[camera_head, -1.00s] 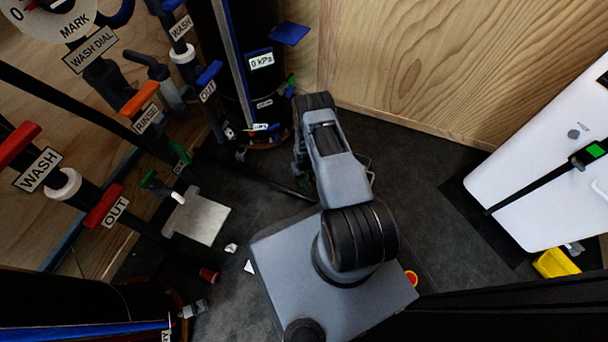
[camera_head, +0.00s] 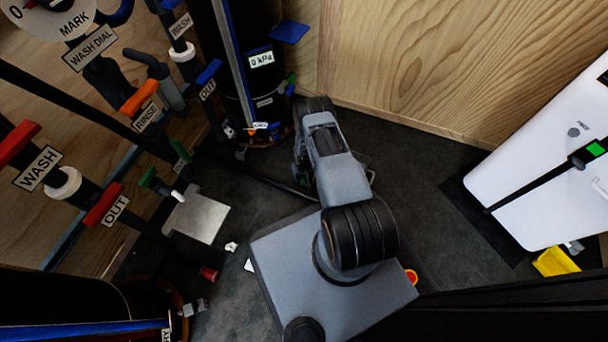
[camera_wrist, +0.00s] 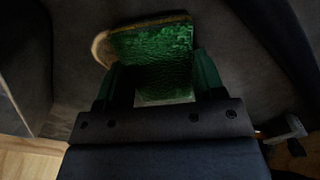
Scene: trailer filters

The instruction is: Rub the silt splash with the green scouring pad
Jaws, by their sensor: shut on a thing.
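The green scouring pad (camera_wrist: 155,55) is between the two fingers of my gripper (camera_wrist: 158,72) in the wrist view. The gripper is shut on it. A tan, curved patch (camera_wrist: 101,47), likely the silt splash, shows on the dark floor beyond the pad's left and far edges. The pad hides most of it. Whether the pad touches the floor I cannot tell. In the head view my own arm hides the pad and the splash.
A wooden wall (camera_head: 430,70) stands behind the arm. A dark upright cylinder (camera_head: 225,70) and labelled pipes with coloured handles (camera_head: 140,97) are at the left. A white panel (camera_head: 545,165) is at the right. Dark floor (camera_head: 420,190) lies open between arm and panel.

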